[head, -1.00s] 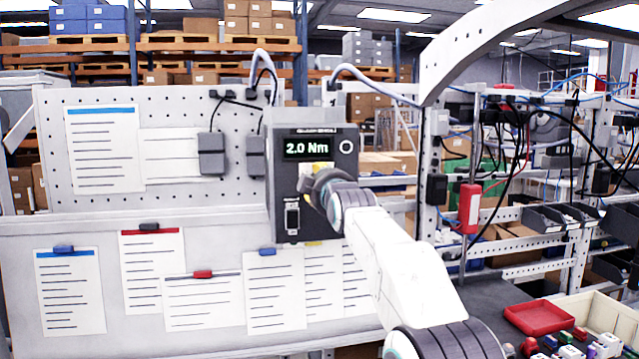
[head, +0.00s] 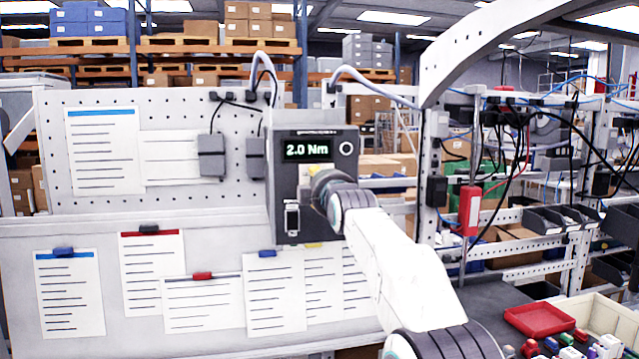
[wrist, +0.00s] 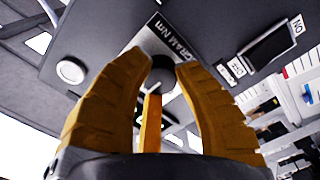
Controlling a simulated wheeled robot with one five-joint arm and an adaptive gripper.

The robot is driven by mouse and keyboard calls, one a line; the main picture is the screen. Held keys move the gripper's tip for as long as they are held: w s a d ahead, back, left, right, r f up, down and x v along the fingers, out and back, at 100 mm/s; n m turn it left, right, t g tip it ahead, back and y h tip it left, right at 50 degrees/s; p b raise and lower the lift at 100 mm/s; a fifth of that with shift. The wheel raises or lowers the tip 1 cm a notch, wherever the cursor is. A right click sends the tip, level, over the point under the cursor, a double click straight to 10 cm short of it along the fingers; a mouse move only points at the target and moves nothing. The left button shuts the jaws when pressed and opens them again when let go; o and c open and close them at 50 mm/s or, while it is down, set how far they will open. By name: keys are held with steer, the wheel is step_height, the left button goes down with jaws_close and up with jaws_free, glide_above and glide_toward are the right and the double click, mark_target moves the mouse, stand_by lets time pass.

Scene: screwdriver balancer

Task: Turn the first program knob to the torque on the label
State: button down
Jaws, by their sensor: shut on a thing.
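The dark controller box (head: 283,180) hangs on the pegboard, and its display (head: 307,149) reads "2.0 Nm". My gripper (wrist: 160,62) is at the box front, its orange fingers shut on the dark round program knob (wrist: 157,70). A label plate (wrist: 172,38) beside the knob shows part of "PROGRAM Nm" in the wrist view. In the head view my wrist covers the knob and most of the yellowish label (head: 308,172), so its text cannot be read.
A rocker switch (head: 291,217) marked ON and OFF is at the lower left of the box. A round button (head: 346,147) is right of the display. A red screwdriver (head: 469,210) hangs to the right. A red tray (head: 540,319) lies on the bench.

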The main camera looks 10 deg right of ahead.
steer(key=shift+f, duration=0.15)
steer(key=c, duration=1.1)
jaws_free()
steer(key=shift+w, duration=0.15)
steer(key=shift+o, duration=1.1)
steer(key=shift+s, duration=0.2)
steer(key=s, duration=1.1)
steer(key=shift+s, duration=0.4)
